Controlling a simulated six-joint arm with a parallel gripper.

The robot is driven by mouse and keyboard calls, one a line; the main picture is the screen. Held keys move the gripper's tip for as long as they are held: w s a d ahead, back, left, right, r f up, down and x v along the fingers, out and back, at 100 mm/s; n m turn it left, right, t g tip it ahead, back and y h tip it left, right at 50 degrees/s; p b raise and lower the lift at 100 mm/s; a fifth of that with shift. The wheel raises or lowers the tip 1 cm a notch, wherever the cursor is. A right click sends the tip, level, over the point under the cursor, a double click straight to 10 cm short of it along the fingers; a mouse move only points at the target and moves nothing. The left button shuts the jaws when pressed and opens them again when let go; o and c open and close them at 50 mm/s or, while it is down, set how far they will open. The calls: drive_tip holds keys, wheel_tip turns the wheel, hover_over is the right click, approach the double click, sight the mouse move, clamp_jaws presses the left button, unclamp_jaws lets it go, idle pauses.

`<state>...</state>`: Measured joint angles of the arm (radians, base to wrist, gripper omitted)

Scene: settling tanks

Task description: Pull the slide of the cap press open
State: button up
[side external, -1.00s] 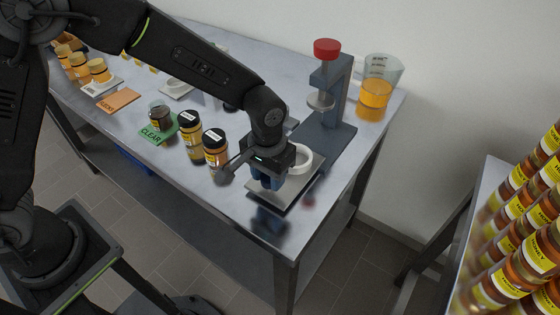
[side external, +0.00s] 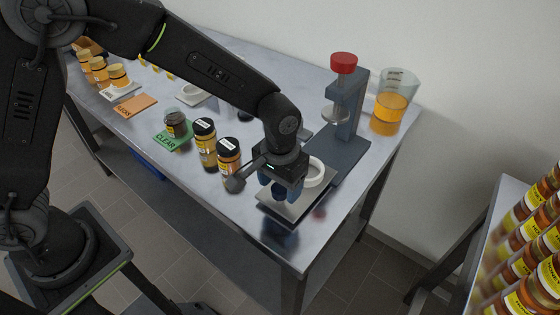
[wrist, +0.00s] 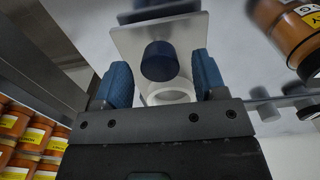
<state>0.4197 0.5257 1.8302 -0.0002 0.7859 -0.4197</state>
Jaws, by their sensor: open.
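The cap press (side external: 350,105) stands at the table's right end, with a red knob (side external: 344,62) on top and a dark base. Its light grey slide (side external: 312,202) sticks out from the base toward the table's front edge and carries a white ring (side external: 316,174). The slide (wrist: 125,42) and white ring (wrist: 168,98) also show in the wrist view. My gripper (side external: 281,191) is open over the slide's front part. In the wrist view a dark blue handle knob (wrist: 160,60) shows between the open fingers (wrist: 164,82), with a gap on each side.
Two dark-lidded honey jars (side external: 204,145) (side external: 228,155) stand close left of my gripper. A beaker of honey (side external: 391,110) stands behind the press. A green CLEAR card (side external: 172,138) holds a small jar. A stack of honey jars (side external: 530,245) is at right.

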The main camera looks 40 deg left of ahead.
wheel_tip(320, 180, up, 13)
idle(0.3)
drive_tip(key=s+a+r+t, duration=0.3)
drive_tip(key=s+a+r, duration=0.45)
drive_tip(key=a, duration=0.35)
drive_tip(key=s+a+f+t, duration=0.1)
drive_tip(key=s+a+t, duration=0.1)
drive_tip(key=s+a, duration=0.4)
drive_tip(key=s, duration=0.3)
drive_tip(key=shift+s+f+t, duration=0.3)
drive_tip(key=shift+f, duration=0.05)
